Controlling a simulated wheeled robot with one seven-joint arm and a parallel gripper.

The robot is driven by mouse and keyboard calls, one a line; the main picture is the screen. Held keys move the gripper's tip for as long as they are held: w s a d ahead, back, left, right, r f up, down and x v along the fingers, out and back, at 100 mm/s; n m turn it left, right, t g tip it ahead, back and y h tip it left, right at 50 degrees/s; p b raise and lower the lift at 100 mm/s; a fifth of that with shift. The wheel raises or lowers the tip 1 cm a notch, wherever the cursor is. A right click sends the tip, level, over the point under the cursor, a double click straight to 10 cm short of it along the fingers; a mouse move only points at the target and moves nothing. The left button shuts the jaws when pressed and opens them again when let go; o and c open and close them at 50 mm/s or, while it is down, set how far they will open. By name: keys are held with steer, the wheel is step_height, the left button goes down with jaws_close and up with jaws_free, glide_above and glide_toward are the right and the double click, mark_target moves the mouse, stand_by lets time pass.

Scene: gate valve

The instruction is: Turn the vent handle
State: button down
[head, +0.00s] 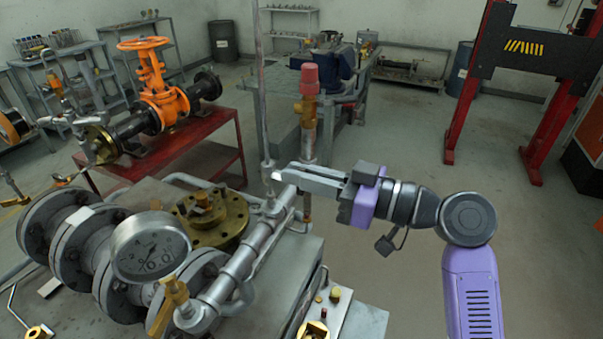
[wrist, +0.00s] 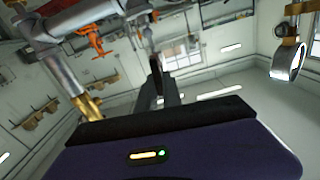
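A brass valve with a yellow-brass lever (head: 174,292) sits at the near end of the grey pipe (head: 245,258), beside the pressure gauge (head: 150,247). I cannot tell for sure that this lever is the vent handle. My gripper (head: 278,176) points left, with its long grey fingers over the far end of that pipe, well away from the lever. The fingers look close together, and no held object shows. In the wrist view the dark fingers (wrist: 157,62) appear narrow and overlapped, so their opening is unclear. A brass fitting (wrist: 88,105) on a grey pipe shows at left there.
A red-capped brass relief valve (head: 308,90) stands on an upright pipe just behind my gripper. A thin vertical pipe (head: 260,80) rises beside the fingertips. An orange handwheel valve (head: 155,85) rests on a red table at back left.

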stand_by(0.4)
steer(key=m, duration=0.1)
steer(key=m+p, duration=0.1)
steer(key=m, duration=0.1)
steer(key=m+p, duration=0.1)
steer(key=shift+w+d+m, duration=0.1)
steer(key=shift+w+m, duration=0.15)
steer(key=shift+m, duration=0.05)
steer(key=m+p, duration=0.2)
steer(key=m, duration=0.2)
steer(key=shift+w+d+m+p, duration=0.1)
steer(key=shift+w+m+p, duration=0.05)
steer(key=shift+m+p, duration=0.15)
steer(key=shift+w+d+f+m+p, duration=0.1)
steer(key=shift+f+m+p, duration=0.1)
steer(key=shift+m+p, duration=0.9)
steer(key=shift+w+a+f+m+p, duration=0.1)
steer(key=shift+f+m+p, duration=0.1)
steer(key=shift+m+p, duration=0.9)
steer(key=shift+d+f+m+p, duration=0.15)
steer(key=shift+m+p, duration=0.4)
steer(key=shift+m, duration=1.05)
steer(key=shift+f, duration=0.15)
steer(key=c, duration=1.5)
jaws_free()
